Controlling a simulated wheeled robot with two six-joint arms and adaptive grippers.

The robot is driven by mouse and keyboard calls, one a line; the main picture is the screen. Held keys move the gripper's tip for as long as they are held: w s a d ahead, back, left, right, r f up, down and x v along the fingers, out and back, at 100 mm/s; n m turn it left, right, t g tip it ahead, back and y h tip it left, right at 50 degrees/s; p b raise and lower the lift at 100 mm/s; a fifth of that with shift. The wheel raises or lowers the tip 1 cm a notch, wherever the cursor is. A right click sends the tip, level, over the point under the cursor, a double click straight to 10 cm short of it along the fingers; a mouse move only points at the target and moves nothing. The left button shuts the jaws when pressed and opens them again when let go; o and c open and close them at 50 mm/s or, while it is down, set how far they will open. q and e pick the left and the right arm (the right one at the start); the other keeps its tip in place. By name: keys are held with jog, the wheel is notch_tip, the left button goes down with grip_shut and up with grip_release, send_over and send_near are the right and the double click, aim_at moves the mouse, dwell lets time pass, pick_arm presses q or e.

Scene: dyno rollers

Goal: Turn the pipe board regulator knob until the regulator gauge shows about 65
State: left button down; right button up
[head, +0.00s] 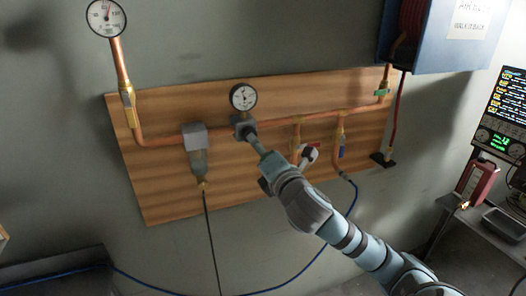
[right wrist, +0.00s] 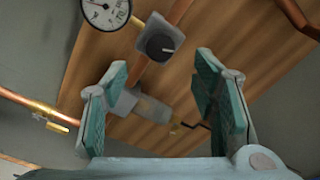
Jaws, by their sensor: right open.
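The regulator gauge (head: 243,96) is a round white dial with a black rim on the wooden pipe board (head: 165,105). It also shows, cut off by the top edge, in the right wrist view (right wrist: 106,10). Its reading is too small to tell. The dark regulator knob (right wrist: 160,42), with a pale marker line, sits beside the gauge on a grey body (head: 239,122). My right gripper (right wrist: 161,68) is open, its two green-padded fingers spread apart. The knob appears between and beyond the fingertips, with no contact visible. In the head view my right arm partly covers the knob area. My left gripper is not in view.
A second gauge (head: 106,17) stands on the copper pipe at upper left. A grey filter bowl (head: 197,155) hangs left of the regulator. A blue hose reel box (head: 450,35) is at upper right.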

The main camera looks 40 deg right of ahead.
aim_at(246, 130)
dwell(0.5)
jog(key=s+a+r+m+t+b, duration=0.1)
jog(key=s+r+m+t+b, duration=0.15)
jog(key=m+b, duration=0.6)
jog(key=s+r+m+t+b, duration=0.1)
jog(key=s+m+b, duration=0.4)
jog(key=b, duration=0.7)
jog(key=w+d+f+m+g+p, duration=0.1)
jog(key=w+d+m+p, duration=0.1)
jog(key=w+m+p, duration=0.2)
jog(key=w+d+f+m+g+p, duration=0.1)
jog(key=w+m+p, duration=0.3)
jog(key=w, duration=0.7)
jog(key=shift+d+f+g+y+p, duration=0.45)
jog(key=shift+f+p, duration=0.35)
jog(key=shift+p, duration=0.35)
jog(key=shift+s, duration=0.1)
jog(key=shift+c, duration=0.6)
